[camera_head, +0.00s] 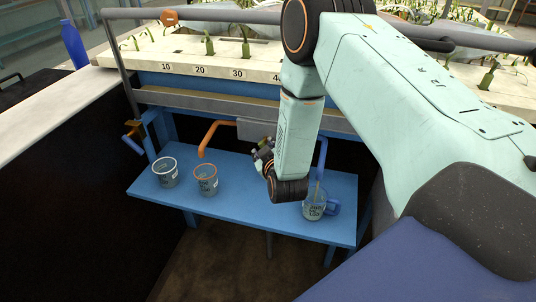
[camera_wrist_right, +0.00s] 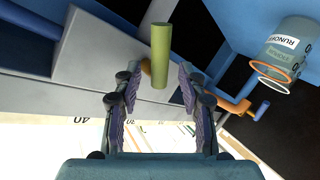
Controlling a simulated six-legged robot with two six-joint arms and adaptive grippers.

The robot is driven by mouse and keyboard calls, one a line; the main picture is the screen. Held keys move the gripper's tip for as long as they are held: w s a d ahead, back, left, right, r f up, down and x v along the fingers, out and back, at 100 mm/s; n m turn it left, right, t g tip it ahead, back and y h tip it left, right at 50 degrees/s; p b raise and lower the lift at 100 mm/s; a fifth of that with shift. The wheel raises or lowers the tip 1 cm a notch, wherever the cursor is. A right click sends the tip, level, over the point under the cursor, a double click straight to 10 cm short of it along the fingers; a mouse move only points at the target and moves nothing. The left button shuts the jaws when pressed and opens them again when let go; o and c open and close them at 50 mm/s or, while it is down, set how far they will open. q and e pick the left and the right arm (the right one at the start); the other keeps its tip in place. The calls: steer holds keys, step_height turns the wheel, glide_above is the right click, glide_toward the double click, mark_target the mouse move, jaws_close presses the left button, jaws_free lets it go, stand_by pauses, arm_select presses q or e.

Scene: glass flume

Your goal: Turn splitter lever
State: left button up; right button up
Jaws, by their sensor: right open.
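The splitter box (camera_head: 252,129) is a grey block under the flume's end, with an orange pipe (camera_head: 215,126) to its left and a blue pipe (camera_head: 322,152) to its right. In the right wrist view the lever shows as a yellow-green rod (camera_wrist_right: 160,52) standing out from the grey box face (camera_wrist_right: 105,60). My right gripper (camera_head: 263,150) is at the front of the box, mostly behind its own wrist in the head view. In the wrist view its open fingers (camera_wrist_right: 159,75) stand on either side of the rod's line, with gaps on both sides. My left gripper is not in view.
A blue bench (camera_head: 240,215) below holds a white-rimmed cup (camera_head: 165,172), an orange-rimmed cup (camera_head: 206,181) and a clear jug (camera_head: 313,204) at right. A clamp (camera_head: 134,132) with an orange part sits at the left post. The flume bed (camera_head: 190,55) carries plants above.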

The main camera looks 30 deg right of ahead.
steer(key=v, duration=1.1)
steer(key=shift+s, duration=0.3)
steer(key=shift+a, duration=0.1)
steer(key=s+a+f+m+g+y, duration=0.3)
steer(key=s+a+f+g, duration=0.25)
steer(key=s+f, duration=0.45)
steer(key=s+a+f+g+y, duration=0.1)
steer(key=s+a+f+g, duration=0.1)
steer(key=s, duration=0.7)
steer(key=s+a+f+g+y, duration=0.1)
steer(key=s+f+g, duration=0.4)
steer(key=s, duration=0.4)
steer(key=shift+s+a+f+g, duration=0.35)
steer(key=shift+a, duration=0.05)
